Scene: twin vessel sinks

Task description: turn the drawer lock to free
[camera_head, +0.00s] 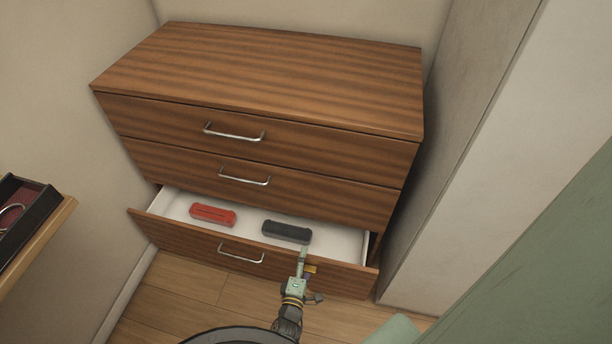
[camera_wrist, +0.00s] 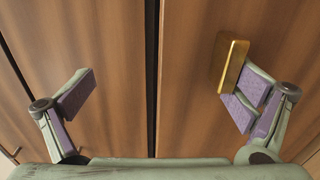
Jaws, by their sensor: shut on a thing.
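A wooden chest of drawers (camera_head: 265,80) has its bottom drawer (camera_head: 180,235) open; its two upper drawers look shut. My gripper (camera_head: 305,264) is at the right part of the open drawer's front. In the wrist view, my gripper's purple-padded fingers (camera_wrist: 158,98) stand well apart before wooden panels. A small brass piece (camera_wrist: 234,66) touches the right finger's tip; it also shows in the head view (camera_head: 311,268). It may be the drawer lock. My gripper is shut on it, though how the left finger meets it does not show.
A red case (camera_head: 213,215) and a black case (camera_head: 287,231) lie inside the open drawer. A dark tray (camera_head: 38,212) stands on a wooden surface at the left. Walls are close on both sides of the chest. A green surface (camera_head: 545,260) fills the lower right.

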